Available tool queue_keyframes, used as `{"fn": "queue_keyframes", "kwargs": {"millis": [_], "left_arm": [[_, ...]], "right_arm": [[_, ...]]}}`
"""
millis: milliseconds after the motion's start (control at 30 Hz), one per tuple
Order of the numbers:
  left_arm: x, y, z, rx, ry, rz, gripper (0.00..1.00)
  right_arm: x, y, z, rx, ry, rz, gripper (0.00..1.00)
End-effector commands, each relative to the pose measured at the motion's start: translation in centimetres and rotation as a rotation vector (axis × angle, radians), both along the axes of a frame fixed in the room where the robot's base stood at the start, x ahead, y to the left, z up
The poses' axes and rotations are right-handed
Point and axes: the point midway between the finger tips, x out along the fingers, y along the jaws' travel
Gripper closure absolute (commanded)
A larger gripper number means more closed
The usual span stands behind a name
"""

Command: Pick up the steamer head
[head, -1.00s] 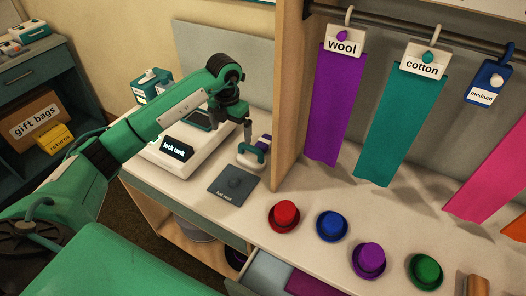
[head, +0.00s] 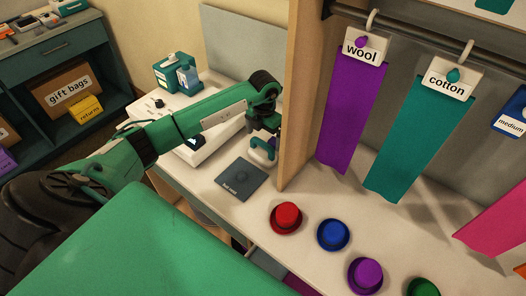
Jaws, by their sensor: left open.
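The steamer head (head: 262,154), a small white and teal piece, stands on the counter just behind the dark square mat (head: 241,180). My left gripper (head: 268,135) points down right above it, by the wooden upright panel. Its fingers are small and partly hidden, and I cannot tell whether they touch the steamer head. Nothing shows as lifted. My right gripper is out of the picture.
The wooden panel (head: 298,100) stands close to the right of my left gripper. A white steamer base (head: 170,108) lies behind my forearm. Purple wool (head: 352,110) and teal cotton (head: 418,135) cloths hang from the rail.

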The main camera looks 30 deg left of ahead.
Motion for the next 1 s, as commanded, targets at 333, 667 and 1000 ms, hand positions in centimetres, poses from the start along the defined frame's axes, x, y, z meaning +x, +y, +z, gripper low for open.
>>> {"fn": "queue_keyframes", "kwargs": {"millis": [333,667,1000], "left_arm": [[-1.1,-0.2,-3.9,-0.003,0.004,0.002,0.0],[-1.0,-0.1,-5.2,0.0,0.0,0.0,0.0],[-0.9,-0.1,-5.1,0.0,-0.002,0.0,0.52]], "right_arm": [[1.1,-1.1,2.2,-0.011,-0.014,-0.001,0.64],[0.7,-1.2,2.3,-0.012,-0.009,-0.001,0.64],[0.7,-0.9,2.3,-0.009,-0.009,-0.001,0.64]]}}
